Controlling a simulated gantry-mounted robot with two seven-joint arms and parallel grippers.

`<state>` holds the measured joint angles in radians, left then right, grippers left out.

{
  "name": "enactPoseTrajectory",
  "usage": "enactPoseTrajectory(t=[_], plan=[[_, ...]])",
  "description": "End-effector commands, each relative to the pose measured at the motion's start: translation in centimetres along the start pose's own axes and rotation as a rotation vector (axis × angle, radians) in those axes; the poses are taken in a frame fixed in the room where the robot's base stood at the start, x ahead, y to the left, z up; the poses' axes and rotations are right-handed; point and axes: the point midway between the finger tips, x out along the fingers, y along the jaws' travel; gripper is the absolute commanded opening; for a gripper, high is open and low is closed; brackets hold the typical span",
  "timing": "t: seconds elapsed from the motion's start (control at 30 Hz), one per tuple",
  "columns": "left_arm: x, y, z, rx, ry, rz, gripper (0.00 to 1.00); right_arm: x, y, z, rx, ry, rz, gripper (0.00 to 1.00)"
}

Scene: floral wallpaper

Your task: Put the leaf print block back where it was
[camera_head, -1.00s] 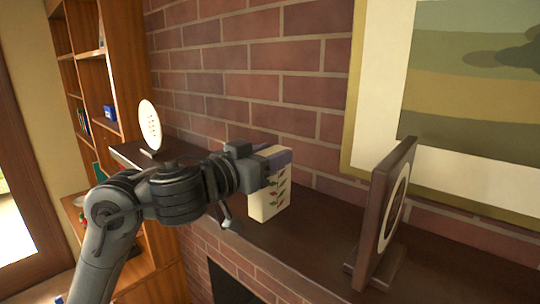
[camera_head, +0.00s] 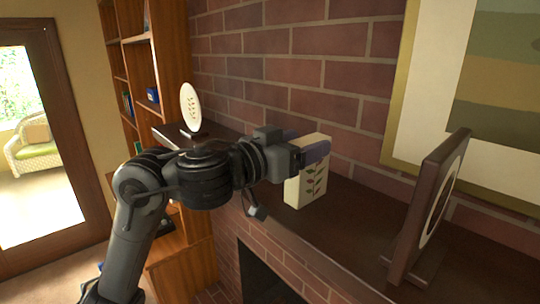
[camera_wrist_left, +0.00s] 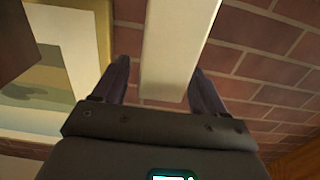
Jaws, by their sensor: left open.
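In the left wrist view the block (camera_wrist_left: 172,50) rises between the two spread fingers, with a visible gap beside at least one. The near finger hides part of the block in the head view. My right gripper is not in view.
A dark square frame (camera_head: 434,205) on a stand is to the right on the mantel. A white oval plate (camera_head: 190,107) stands at the mantel's far left end. A brick wall (camera_head: 300,70) and a large picture (camera_head: 432,110) are behind. The shelf between block and frame is clear.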

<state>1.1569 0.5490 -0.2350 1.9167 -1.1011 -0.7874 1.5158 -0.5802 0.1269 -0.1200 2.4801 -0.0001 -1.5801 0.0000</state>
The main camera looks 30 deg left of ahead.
Motion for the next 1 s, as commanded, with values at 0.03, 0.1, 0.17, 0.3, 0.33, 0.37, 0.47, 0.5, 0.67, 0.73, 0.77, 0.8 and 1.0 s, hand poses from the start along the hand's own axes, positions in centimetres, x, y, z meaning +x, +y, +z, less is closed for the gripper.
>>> enactPoseTrajectory(t=[0.03,0.1,0.17,0.3,0.33,0.37,0.47,0.5,0.67,0.73,0.77,0.8,1.0], plan=[[-0.9,-0.1,0.1,0.004,0.003,-0.002,0.72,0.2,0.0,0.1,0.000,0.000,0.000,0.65],[-2.3,0.0,0.0,0.004,0.004,-0.001,0.72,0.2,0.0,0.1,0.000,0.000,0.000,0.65],[-3.4,0.0,0.0,0.004,0.004,-0.001,0.72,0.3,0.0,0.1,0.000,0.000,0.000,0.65],[-6.0,-0.1,-0.1,0.005,0.004,-0.002,0.72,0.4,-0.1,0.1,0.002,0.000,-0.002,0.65],[-6.4,-0.1,0.0,0.004,0.003,-0.003,0.72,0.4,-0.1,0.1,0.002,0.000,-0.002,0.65],[-6.9,0.0,0.0,0.005,0.003,-0.003,0.72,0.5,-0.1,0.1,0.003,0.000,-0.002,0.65],[-8.1,-0.1,0.0,0.004,0.003,-0.002,0.72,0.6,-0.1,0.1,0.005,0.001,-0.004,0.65],[-8.5,-0.1,0.0,0.002,0.003,-0.002,0.72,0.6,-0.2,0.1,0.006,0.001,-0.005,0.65],[-9.5,0.0,0.0,0.001,0.000,-0.001,0.72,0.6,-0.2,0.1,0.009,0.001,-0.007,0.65],[-9.6,0.0,0.1,0.000,0.000,-0.001,0.72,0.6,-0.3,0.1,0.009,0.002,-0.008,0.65],[-9.7,0.0,0.1,0.000,0.000,-0.001,0.72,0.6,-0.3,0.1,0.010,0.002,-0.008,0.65],[-9.7,0.0,0.1,0.000,0.000,-0.001,0.72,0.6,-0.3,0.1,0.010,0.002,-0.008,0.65],[-9.7,0.0,0.0,0.000,0.000,-0.001,0.72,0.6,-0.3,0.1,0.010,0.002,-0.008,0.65]])
